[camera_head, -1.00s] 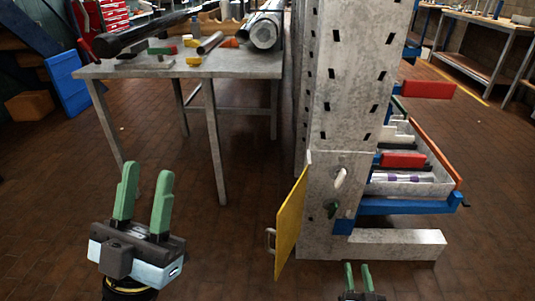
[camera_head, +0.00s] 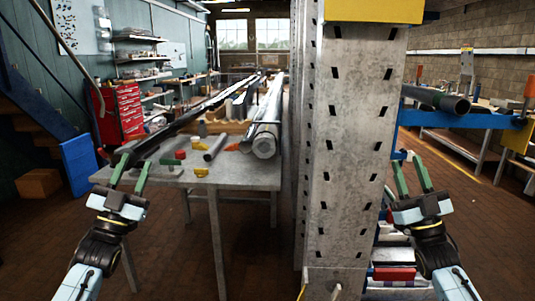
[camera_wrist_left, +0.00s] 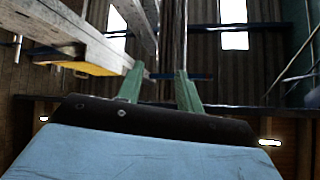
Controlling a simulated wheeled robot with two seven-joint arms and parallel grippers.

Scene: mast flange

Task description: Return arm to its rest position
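My left gripper (camera_head: 131,175) is raised in front of the left edge of the grey table. Its two green fingers are apart with nothing between them. The left wrist view looks upward past the open fingers (camera_wrist_left: 160,90) towards the ceiling and the metal post. My right gripper (camera_head: 412,175) is raised to the right of the perforated post, in front of the blue rack arms. Its green fingers are spread, and I see nothing held between them.
The tall perforated metal post (camera_head: 345,150) stands between my two arms. The table (camera_head: 235,178) at left carries pipes (camera_head: 268,135) and small coloured blocks. A blue rack arm (camera_head: 460,119) with a dark pipe (camera_head: 437,99) is at right. A red tool cabinet (camera_head: 120,112) stands behind.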

